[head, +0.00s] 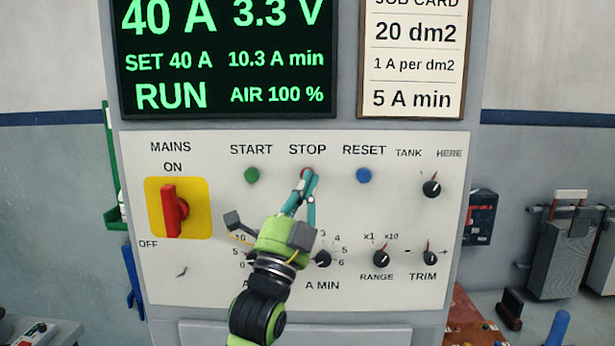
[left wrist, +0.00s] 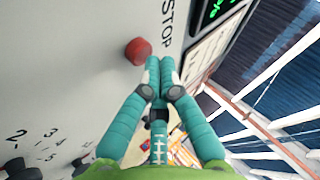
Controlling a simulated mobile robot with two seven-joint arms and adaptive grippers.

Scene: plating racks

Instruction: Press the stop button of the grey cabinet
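The grey cabinet (head: 345,120) fills the middle of the head view, with a white control panel on its front. Its red stop button (head: 307,170) sits under the STOP label, partly hidden by my fingertips. The stop button also shows in the left wrist view (left wrist: 138,51), standing out from the panel. My left gripper (head: 309,176) has its teal fingers pointing up at the button. In the left wrist view the gripper (left wrist: 160,68) is shut and empty, its tips just right of the button. I cannot tell whether they touch it. My right gripper is not in view.
A green start button (head: 252,175) and a blue reset button (head: 364,175) flank the stop button. A red mains switch (head: 172,210) is at the left. Several black knobs sit lower on the panel. The display (head: 225,55) reads RUN.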

